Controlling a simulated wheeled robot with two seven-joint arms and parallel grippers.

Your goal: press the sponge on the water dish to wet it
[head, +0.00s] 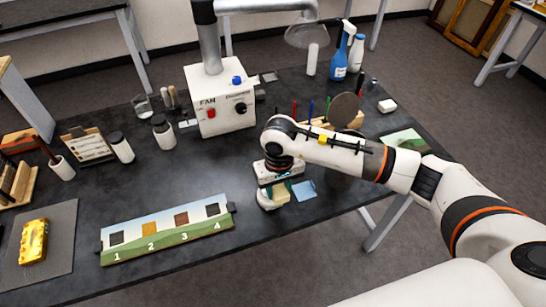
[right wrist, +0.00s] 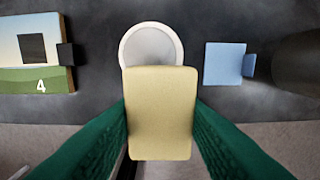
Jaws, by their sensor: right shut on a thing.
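My right gripper (head: 279,184) is over the front part of the dark table, and its green fingers (right wrist: 160,108) are shut on a pale yellow sponge (right wrist: 160,120). The sponge also shows as a small tan block in the head view (head: 284,194). A white round water dish (right wrist: 150,43) lies just beyond the sponge in the right wrist view, and the sponge covers its near edge. In the head view the dish (head: 267,200) is partly hidden under the gripper. I cannot tell whether sponge and dish touch. My left gripper is not in view.
A blue square (head: 305,190) lies right of the dish. A board numbered 1 to 4 (head: 166,250) lies to the left, with a gold block (head: 33,241) on a grey mat (head: 62,220) further left. The white fan box (head: 219,99) stands behind. The table's front edge is close.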

